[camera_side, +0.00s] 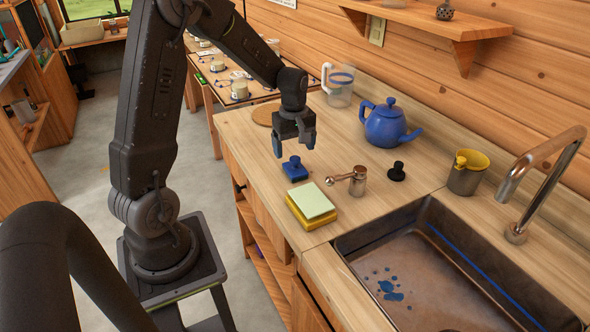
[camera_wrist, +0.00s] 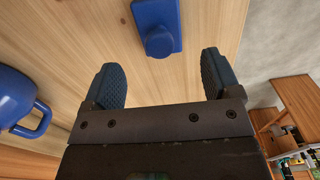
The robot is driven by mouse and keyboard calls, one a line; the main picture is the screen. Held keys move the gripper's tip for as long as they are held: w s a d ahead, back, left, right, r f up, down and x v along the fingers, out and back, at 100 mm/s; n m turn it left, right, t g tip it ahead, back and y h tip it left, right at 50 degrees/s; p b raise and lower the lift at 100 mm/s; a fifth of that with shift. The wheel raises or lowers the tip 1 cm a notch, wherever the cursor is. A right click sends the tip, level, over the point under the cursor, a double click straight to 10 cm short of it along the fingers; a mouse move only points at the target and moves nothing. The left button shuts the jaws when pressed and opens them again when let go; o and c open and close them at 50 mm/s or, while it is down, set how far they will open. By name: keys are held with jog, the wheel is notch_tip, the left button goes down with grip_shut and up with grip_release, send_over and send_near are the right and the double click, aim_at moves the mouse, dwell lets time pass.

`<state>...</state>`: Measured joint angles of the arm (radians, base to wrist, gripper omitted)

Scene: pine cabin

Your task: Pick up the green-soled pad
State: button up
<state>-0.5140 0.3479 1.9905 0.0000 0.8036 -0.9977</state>
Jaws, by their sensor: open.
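A blue block with a round blue knob on top (camera_side: 294,168) sits on the wooden counter. It also shows at the top of the wrist view (camera_wrist: 157,28). Its underside is hidden. A yellow block with a pale green upper face (camera_side: 312,203) lies nearer the sink. A small dark knobbed piece (camera_side: 397,172) stands to the right, its underside also hidden. I cannot tell which of these is the green-soled pad. My gripper (camera_side: 295,146) points down above the blue block, open and empty. In the wrist view its two fingers (camera_wrist: 160,80) are apart, with the blue block beyond their tips.
A metal pepper-mill-like piece with a side handle (camera_side: 355,181) stands between the yellow block and the dark piece. A blue teapot (camera_side: 385,124), a clear jug (camera_side: 340,84) and a grey cup with yellow (camera_side: 466,172) stand behind. The sink (camera_side: 440,270) opens at front right.

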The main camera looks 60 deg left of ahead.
aim_at(295, 158)
jog(key=shift+s+d+f, duration=0.1)
jog(key=shift+d+f, duration=0.15)
jog(key=shift+f, duration=1.25)
jog(key=shift+d+f, duration=0.2)
jog(key=shift+f, duration=1.25)
jog(key=shift+c, duration=0.3)
jog(key=c, duration=1)
jog(key=shift+o, duration=0.2)
jog(key=shift+r, duration=0.15)
jog(key=shift+r, duration=0.65)
notch_tip(295, 158, up, 3)
jog(key=s+a+r, duration=0.6)
jog(key=s+a, duration=0.1)
jog(key=s, duration=0.2)
jog(key=shift+s+r, duration=0.15)
jog(key=shift+r, duration=0.1)
